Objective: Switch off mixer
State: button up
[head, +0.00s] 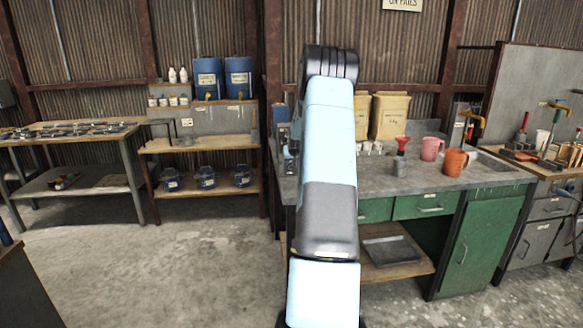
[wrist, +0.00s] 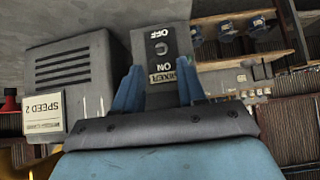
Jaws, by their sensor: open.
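In the wrist view, which shows labels upside down, a grey switch box (wrist: 152,38) carries a plate marked OFF, ON and MIXER. A small dark switch (wrist: 161,48) sits between the OFF and ON words; its position is too small to tell. A grey vented housing (wrist: 75,68) with a SPEED 2 label (wrist: 43,113) is to its left. My gripper (wrist: 159,84) is open and empty, its two blue fingers apart in front of the switch box's lower part. Contact cannot be told. In the head view my arm hides the gripper and most of that bench area.
In the head view the grey bench (head: 455,186) holds beige containers (head: 389,117), a pink jug (head: 431,148), an orange jug (head: 456,161) and a red funnel (head: 402,143). Shelves with blue drums (head: 207,78) stand left. The concrete floor (head: 150,265) at front left is clear.

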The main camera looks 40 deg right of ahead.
jog(key=shift+x, duration=3)
jog(key=shift+a, duration=0.1)
grip_shut()
